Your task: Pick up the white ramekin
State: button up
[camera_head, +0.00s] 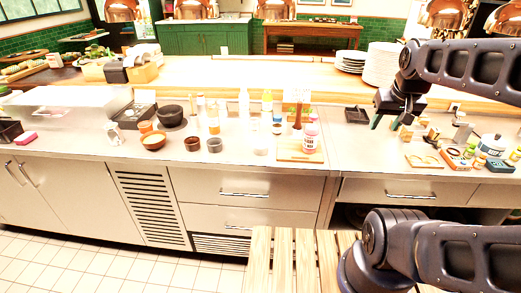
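A small white cup (261,147), which looks like the white ramekin, stands on the steel counter (240,172) near the middle. It is small and pale against the bright counter, so its details are hard to tell. My gripper (387,124) is to the right of it, above the right part of the counter. Its fingers point down and are spread apart, with nothing visible between them.
A grey ramekin (214,145), a brown ramekin (192,144) and an orange bowl (153,140) stand left of the white cup. A wooden board (288,154) with a pink-labelled jar (311,137) is on its right. Bottles stand behind. Plates (382,66) are stacked on the upper ledge.

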jog(key=o, duration=0.9)
jog(key=n+g+h, duration=0.2)
jog(key=n+g, duration=0.2)
jog(key=n, duration=1.9)
send_over(261, 145)
jog(key=s+a, duration=0.2)
jog(key=s, duration=0.1)
notch_tip(261, 145, down, 19)
jog(key=shift+d+f, duration=0.35)
jog(key=shift+f, duration=1.25)
jog(key=shift+d+f, duration=0.35)
jog(key=shift+f, duration=1.3)
jog(key=shift+d+f, duration=0.35)
jog(key=shift+f, duration=1.25)
